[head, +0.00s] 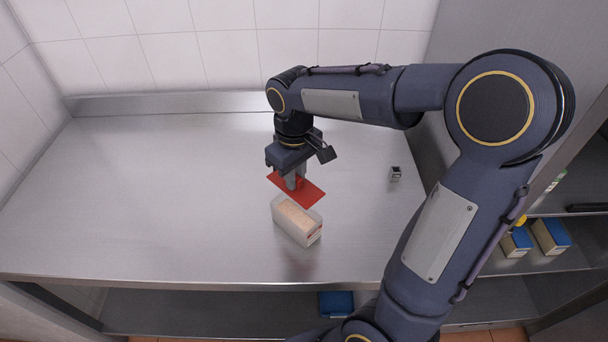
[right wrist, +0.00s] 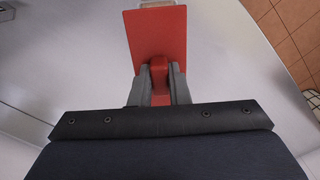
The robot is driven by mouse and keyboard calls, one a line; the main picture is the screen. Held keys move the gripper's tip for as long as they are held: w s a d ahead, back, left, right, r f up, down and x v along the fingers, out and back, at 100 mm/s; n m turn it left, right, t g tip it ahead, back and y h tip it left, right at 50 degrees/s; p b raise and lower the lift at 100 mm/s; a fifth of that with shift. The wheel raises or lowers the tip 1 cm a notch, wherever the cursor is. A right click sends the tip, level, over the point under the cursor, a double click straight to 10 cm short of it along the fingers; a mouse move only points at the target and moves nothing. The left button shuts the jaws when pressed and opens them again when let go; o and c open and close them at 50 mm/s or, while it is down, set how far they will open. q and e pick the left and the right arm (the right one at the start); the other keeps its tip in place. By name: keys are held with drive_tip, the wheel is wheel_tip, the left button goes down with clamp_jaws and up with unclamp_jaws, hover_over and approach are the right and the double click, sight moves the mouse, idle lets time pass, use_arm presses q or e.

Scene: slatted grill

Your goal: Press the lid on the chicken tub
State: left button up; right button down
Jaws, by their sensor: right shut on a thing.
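The red lid (head: 313,196) is a flat rectangular plate with a raised grip. My right gripper (head: 294,184) is shut on that grip and holds the lid just above and behind the tub. The right wrist view shows the red lid (right wrist: 155,40) and the gripper's fingers (right wrist: 160,80) on both sides of its grip. The chicken tub (head: 297,221) is a pale, translucent box with beige content, upright on the steel counter. In the head view the lid overlaps its far edge; I cannot tell whether they touch. My left gripper is not in view.
The steel counter (head: 130,190) is clear to the left. A small dark and silver item (head: 395,174) stands at the right. Blue-lidded tubs (head: 551,237) are on a shelf at the right, and a blue item (head: 336,304) lies below the counter.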

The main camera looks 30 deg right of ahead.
sight(295, 194)
drive_tip(key=shift+w, duration=0.1)
idle(0.3)
wheel_tip(295, 194, down, 6)
drive_tip(key=b, duration=0.4)
drive_tip(key=shift+f+b, duration=0.1)
drive_tip(key=shift+b, duration=0.25)
drive_tip(key=shift+f, duration=0.45)
idle(0.9)
drive_tip(key=shift+f+b, duration=0.85)
drive_tip(key=shift+f, duration=0.1)
drive_tip(key=c, duration=1.3)
unclamp_jaws()
